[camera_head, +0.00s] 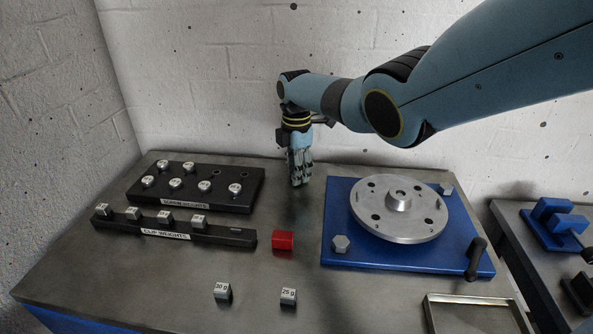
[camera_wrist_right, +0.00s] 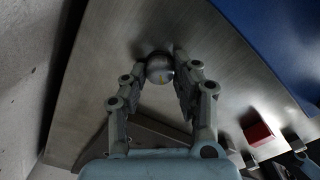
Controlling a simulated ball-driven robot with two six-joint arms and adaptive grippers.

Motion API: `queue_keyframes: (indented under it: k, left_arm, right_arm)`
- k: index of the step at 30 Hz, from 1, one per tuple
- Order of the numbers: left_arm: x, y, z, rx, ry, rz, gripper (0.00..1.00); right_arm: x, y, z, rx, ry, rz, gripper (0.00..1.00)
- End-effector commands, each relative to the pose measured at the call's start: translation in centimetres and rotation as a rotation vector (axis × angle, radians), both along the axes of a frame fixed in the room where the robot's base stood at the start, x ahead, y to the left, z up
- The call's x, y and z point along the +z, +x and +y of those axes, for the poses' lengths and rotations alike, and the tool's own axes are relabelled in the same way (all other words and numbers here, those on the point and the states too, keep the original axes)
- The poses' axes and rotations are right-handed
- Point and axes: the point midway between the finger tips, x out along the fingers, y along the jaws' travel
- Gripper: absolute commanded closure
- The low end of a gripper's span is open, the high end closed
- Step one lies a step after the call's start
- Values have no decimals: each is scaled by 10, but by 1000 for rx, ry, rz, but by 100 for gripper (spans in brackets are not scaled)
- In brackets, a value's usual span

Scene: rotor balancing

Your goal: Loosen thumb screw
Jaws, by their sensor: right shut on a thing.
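My right gripper (camera_head: 299,178) hangs fingers-down over the bare tabletop, left of the blue plate. In the right wrist view its two fingers (camera_wrist_right: 161,73) are closed on a silver round-headed piece (camera_wrist_right: 159,68). This piece looks like a screw weight or thumb screw; I cannot tell which, and the fingers hide it in the head view. A grey rotor disc (camera_head: 424,222) with a central hub lies on the blue plate (camera_head: 380,252). Silver hex heads sit at the plate's front left (camera_head: 341,243) and back right (camera_head: 446,189). My left gripper is not in view.
A black screw weight rack (camera_head: 228,203) with several knobs and a clip weight rack (camera_head: 215,233) stand at left. A red block (camera_head: 283,242), two small weights (camera_head: 222,292) (camera_head: 288,297) and a metal tray (camera_head: 470,299) lie in front. A black handle (camera_head: 476,258) stands at the plate's front right.

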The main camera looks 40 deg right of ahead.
Motion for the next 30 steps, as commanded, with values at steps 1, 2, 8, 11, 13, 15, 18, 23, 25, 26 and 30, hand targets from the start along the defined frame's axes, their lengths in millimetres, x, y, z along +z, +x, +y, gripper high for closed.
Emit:
queue_keyframes:
  k: [1,2,8,11,13,15,18,23,25,26,30]
  left_arm:
    - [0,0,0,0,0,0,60]
    - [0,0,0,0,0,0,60]
    - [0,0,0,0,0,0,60]
    - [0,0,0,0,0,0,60]
    - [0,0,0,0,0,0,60]
    - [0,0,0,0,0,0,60]
    - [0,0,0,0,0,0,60]
    - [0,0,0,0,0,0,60]
    - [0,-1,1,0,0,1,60]
    - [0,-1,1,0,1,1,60]
    - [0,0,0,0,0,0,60]
  right_arm:
    - [1,1,0,2,0,-3,100]
    - [1,1,0,3,0,-3,100]
    - [1,1,0,3,0,-3,100]
    - [1,1,0,3,0,-3,100]
    - [1,1,0,3,0,-3,64]
    - [1,1,0,2,1,-2,54]
    - [0,1,0,2,1,-2,49]
    - [0,0,0,2,0,-1,49]
    - [1,0,0,2,0,-1,49]
    - [2,0,0,2,0,-1,49]
    - [17,1,-1,2,-2,-4,49]
